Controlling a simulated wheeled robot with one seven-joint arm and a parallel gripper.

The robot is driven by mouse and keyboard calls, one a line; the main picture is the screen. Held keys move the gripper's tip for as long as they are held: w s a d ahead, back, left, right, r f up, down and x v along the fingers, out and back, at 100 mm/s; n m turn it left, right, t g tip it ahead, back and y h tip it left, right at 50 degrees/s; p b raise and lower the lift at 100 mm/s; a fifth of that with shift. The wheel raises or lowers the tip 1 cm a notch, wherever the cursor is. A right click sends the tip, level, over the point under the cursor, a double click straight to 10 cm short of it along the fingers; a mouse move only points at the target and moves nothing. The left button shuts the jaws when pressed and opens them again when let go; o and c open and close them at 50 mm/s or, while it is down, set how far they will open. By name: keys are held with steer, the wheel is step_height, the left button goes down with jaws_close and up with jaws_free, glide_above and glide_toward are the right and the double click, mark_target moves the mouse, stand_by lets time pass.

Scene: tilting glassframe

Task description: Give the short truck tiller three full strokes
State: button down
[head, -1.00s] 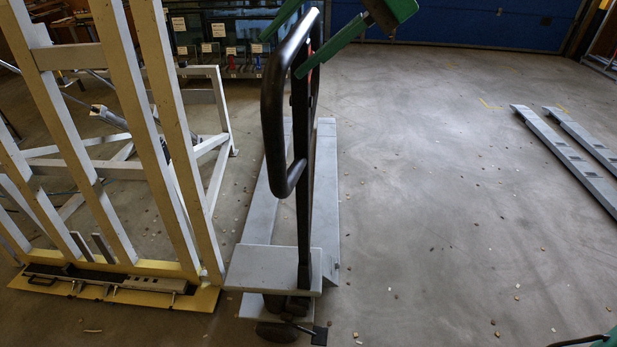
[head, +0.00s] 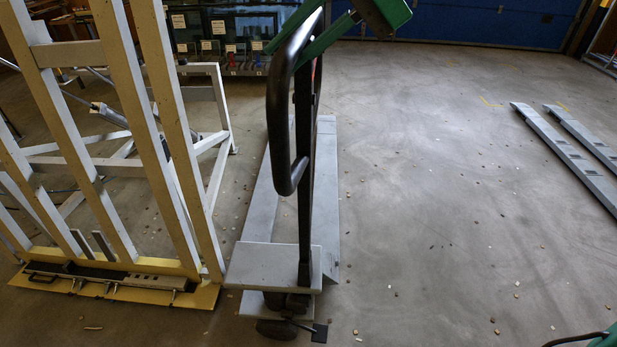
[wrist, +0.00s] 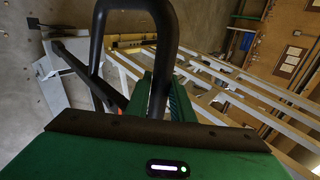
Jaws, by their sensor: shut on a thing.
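The short truck tiller is a black post (head: 304,190) with a rounded loop handle (head: 274,130) on top. It rises from the grey pallet truck (head: 275,267) in the middle of the head view and leans slightly. My green gripper (head: 284,58) is at the upper part of the loop, shut on its bar. In the wrist view the loop handle (wrist: 168,30) passes between the fingers of my gripper (wrist: 160,88). The gripper body hides part of the tiller there.
A pale slatted frame (head: 165,130) with a yellow base stands close on the truck's left. Grey forks (head: 570,150) lie at the far right. Open concrete floor (head: 430,200), with small scattered bits, lies between. A blue door (head: 470,22) closes the back.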

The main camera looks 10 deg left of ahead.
steer(key=d+f, duration=0.1)
steer(key=d, duration=0.9)
steer(key=shift+d, duration=0.4)
steer(key=d+f, duration=0.2)
steer(key=d, duration=0.9)
steer(key=d+f, duration=0.3)
steer(key=d, duration=0.7)
steer(key=shift+d+f, duration=0.2)
steer(key=shift+d, duration=0.1)
steer(key=shift+w, duration=0.1)
steer(key=d+f, duration=0.4)
steer(key=d, duration=0.5)
steer(key=shift+f, duration=0.2)
steer(key=shift+d, duration=0.15)
steer(key=d+f, duration=0.5)
steer(key=d, duration=0.3)
steer(key=shift+d+f, duration=0.2)
steer(key=shift+d, duration=0.1)
